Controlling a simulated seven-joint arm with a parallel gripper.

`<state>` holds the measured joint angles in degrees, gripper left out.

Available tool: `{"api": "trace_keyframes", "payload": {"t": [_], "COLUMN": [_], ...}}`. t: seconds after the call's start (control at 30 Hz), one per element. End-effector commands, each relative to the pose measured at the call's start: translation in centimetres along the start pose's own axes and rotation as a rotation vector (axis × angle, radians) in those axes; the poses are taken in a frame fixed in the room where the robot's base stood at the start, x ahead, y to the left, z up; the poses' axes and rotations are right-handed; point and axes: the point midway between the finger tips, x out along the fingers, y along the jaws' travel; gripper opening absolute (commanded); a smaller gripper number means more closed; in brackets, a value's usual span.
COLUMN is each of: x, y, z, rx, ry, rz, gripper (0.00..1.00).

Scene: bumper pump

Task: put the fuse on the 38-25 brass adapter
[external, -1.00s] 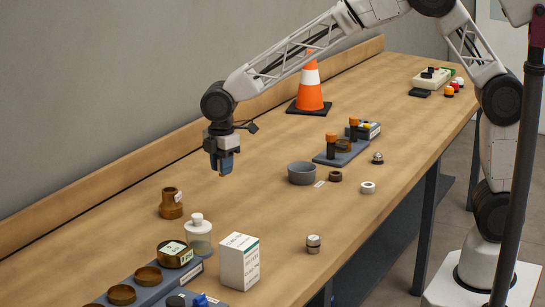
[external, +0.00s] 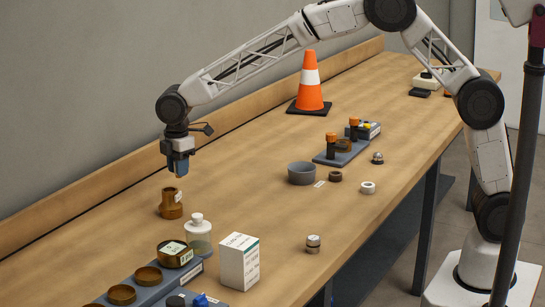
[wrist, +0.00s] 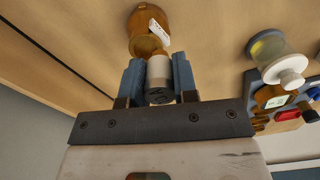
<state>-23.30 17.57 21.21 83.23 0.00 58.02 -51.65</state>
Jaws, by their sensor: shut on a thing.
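The brass adapter (external: 171,205) stands upright on the table at the left, a brown stepped piece with a narrower neck and a pale label. It also shows at the top of the wrist view (wrist: 148,22). My gripper (external: 179,169) is above it and apart from it. In the wrist view my gripper (wrist: 159,82) is shut on the fuse (wrist: 159,72), a small cylinder with a pale band and a dark end. The fuse overlaps the lower part of the adapter there. The gripper fingers mostly hide the fuse in the external view.
A clear jar with a white stopper (external: 199,235) stands close to the adapter, with a white box (external: 239,262) and a grey rack of brown rings (external: 195,268) in front. A grey bowl (external: 301,174) and an orange cone (external: 310,85) stand farther back. The table behind the adapter is clear.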

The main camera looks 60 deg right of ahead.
Motion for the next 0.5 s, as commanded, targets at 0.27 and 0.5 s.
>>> {"api": "trace_keyframes", "payload": {"t": [0.27, 0.5], "x": [0.2, 0.2], "y": [2.1, 2.4], "z": [-1.6, -1.8], "rx": [0.0, 0.0], "ry": [0.001, 0.001], "rz": [0.001, 0.001], "gripper": [0.05, 0.05]}}
